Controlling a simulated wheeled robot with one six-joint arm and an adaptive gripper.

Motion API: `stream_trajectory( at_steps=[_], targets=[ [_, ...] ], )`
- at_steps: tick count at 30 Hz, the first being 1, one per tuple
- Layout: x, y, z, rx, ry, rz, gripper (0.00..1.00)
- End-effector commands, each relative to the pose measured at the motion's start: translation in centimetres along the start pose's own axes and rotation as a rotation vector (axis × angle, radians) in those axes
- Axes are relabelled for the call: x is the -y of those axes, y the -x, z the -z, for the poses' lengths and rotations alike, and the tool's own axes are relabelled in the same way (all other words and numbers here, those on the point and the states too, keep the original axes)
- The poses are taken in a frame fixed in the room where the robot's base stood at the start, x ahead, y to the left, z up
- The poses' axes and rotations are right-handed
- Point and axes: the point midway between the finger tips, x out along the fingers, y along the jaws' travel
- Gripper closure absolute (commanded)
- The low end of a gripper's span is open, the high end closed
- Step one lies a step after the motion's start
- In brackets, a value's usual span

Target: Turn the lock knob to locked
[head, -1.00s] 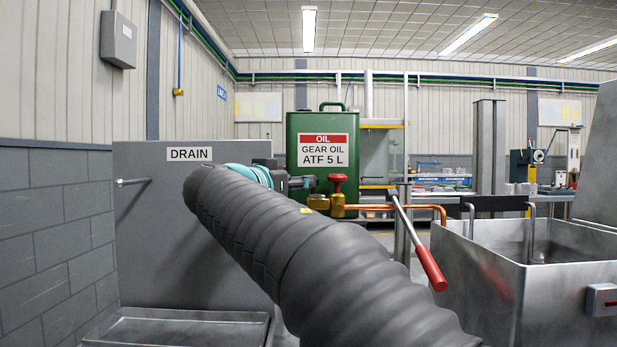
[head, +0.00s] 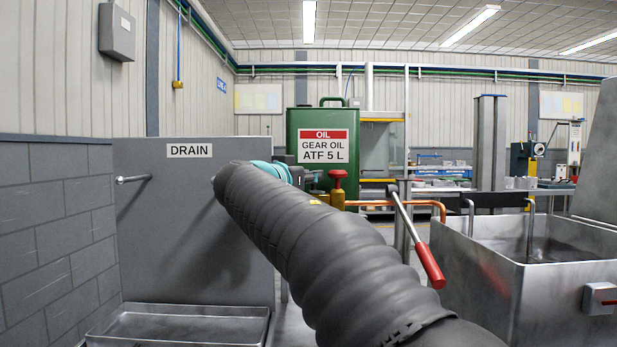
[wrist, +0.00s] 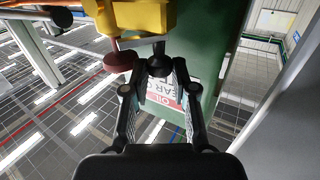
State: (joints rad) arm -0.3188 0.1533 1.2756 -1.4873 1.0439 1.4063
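A brass-yellow valve body (head: 338,198) with a red handle (head: 338,179) on top stands in front of the green gear oil can (head: 298,128). The wrist view shows the yellow body (wrist: 140,16) at the top and the red handle (wrist: 119,62) just left of my fingertips. My gripper (wrist: 160,68) has its fingers pointing at a small dark part just beside the yellow body. Whether that part is the lock knob, and whether the fingers touch it, is unclear. In the head view my gripper (head: 312,178) is small and partly hidden by my arm, close left of the valve.
A grey drain panel (head: 190,230) with a tray (head: 180,310) below stands on the left. A metal tank (head: 475,280) stands on the right. A red-handled lever (head: 430,265) and a copper pipe (head: 425,204) lie between the valve and the tank.

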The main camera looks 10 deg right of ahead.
Motion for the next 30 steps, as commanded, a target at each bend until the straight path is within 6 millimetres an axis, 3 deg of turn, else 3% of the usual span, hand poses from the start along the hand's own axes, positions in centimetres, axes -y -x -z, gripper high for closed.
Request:
stream_trajectory(
  at_steps=[13,30],
  targets=[
    [-0.3,0.0,-0.4,-0.003,-0.003,0.078,1.0],
    [-1.1,-0.2,0.4,-0.002,0.0,0.471,1.0]
  ],
)
